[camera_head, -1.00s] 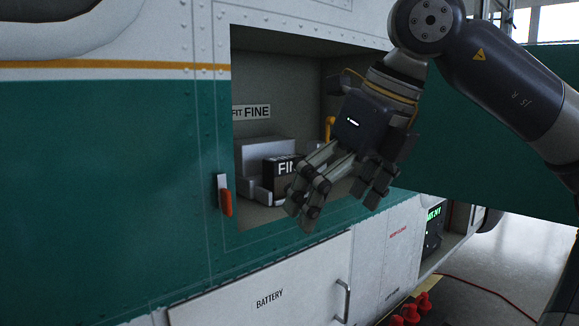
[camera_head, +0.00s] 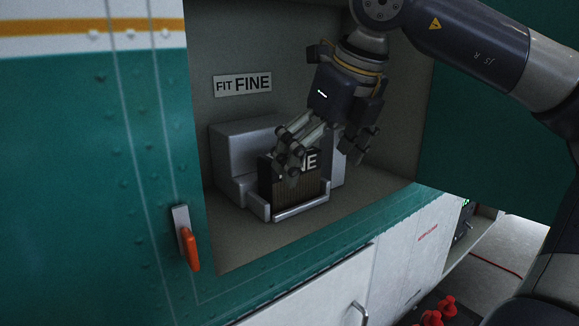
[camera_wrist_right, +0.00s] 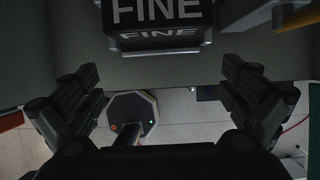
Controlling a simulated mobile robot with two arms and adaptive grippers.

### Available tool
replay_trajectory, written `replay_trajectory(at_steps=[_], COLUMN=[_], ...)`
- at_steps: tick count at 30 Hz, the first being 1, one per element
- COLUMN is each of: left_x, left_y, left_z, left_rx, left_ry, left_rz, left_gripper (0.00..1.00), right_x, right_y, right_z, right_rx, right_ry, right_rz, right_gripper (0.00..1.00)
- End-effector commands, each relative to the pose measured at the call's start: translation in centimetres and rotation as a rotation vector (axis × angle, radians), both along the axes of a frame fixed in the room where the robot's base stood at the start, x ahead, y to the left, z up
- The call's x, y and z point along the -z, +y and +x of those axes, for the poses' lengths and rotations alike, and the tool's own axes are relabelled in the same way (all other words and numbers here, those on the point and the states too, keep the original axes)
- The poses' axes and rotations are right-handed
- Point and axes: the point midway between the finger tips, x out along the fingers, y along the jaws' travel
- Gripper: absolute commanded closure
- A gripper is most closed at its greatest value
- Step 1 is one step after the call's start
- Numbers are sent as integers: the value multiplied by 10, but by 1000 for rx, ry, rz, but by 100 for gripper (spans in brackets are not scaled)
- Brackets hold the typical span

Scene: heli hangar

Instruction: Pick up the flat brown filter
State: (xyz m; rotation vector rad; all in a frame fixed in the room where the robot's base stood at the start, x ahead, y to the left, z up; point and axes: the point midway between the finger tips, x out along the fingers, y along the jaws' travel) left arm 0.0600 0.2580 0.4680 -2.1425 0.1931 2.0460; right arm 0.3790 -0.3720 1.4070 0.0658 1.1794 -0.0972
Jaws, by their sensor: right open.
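The filter (camera_head: 290,190) is a dark brown pleated block with a black top band lettered "FINE". It stands upright in a grey holder (camera_head: 238,150) inside the open compartment. In the right wrist view the filter (camera_wrist_right: 158,14) shows at the top edge, with its lettering towards the camera. My right gripper (camera_head: 325,160) is in front of the filter and covers part of its lettering in the head view. In the right wrist view its two fingers (camera_wrist_right: 160,100) are wide apart with nothing between them. My left gripper is not in view.
A "FIT FINE" label (camera_head: 242,85) is on the compartment's back wall. An orange-handled latch (camera_head: 188,240) sits left of the opening. The compartment's lower edge (camera_head: 310,250) runs below the holder. Red items (camera_head: 435,312) lie at the lower right.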

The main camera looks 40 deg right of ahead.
Motion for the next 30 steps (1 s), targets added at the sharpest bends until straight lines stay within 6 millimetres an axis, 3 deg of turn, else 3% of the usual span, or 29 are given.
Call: replay_trajectory(at_steps=[6,9,14,22,30], left_x=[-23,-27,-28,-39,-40], left_y=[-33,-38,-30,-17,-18], left_z=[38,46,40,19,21], left_rx=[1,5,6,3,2], left_ry=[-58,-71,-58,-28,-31], left_rz=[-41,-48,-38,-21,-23], left_gripper=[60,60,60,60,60], right_x=[-3,-2,1,34,46], right_y=[-4,-4,-5,-7,-7], right_z=[32,40,46,60,64], right_rx=[0,0,0,0,0], right_ry=[3,1,0,3,-1], right_rz=[-1,0,-1,1,-1], right_gripper=[0,0,0,0,0])
